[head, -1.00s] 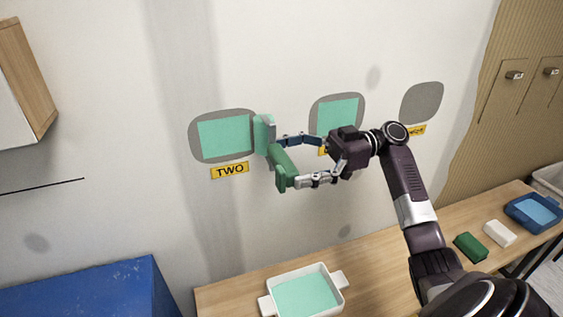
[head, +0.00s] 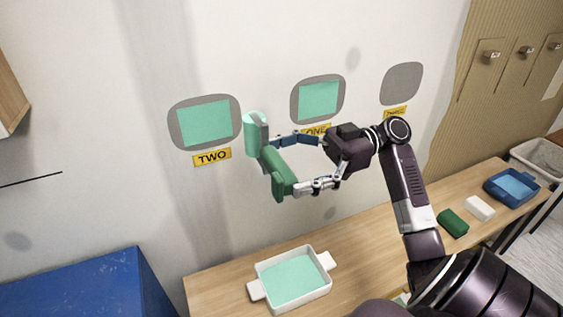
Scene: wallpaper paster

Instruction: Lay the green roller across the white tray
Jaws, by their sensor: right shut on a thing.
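The green roller (head: 275,168) has a dark green handle and a pale teal roller head (head: 254,132). My right gripper (head: 285,164) is shut on its handle and holds it in the air in front of the wall. The roller is tilted, with its head up and to the left. The white tray (head: 298,302) stands on the wooden table below, with two side handles and a flat teal surface inside. It is apart from the roller, and its inside is uncovered. My left gripper is not in view.
The wall has teal panels marked TWO (head: 205,123) and ONE (head: 318,99), and a bare grey patch (head: 402,84). A green block (head: 453,223), a white block (head: 480,208) and a blue tray (head: 488,189) lie right on the table. A blue box (head: 80,285) stands left.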

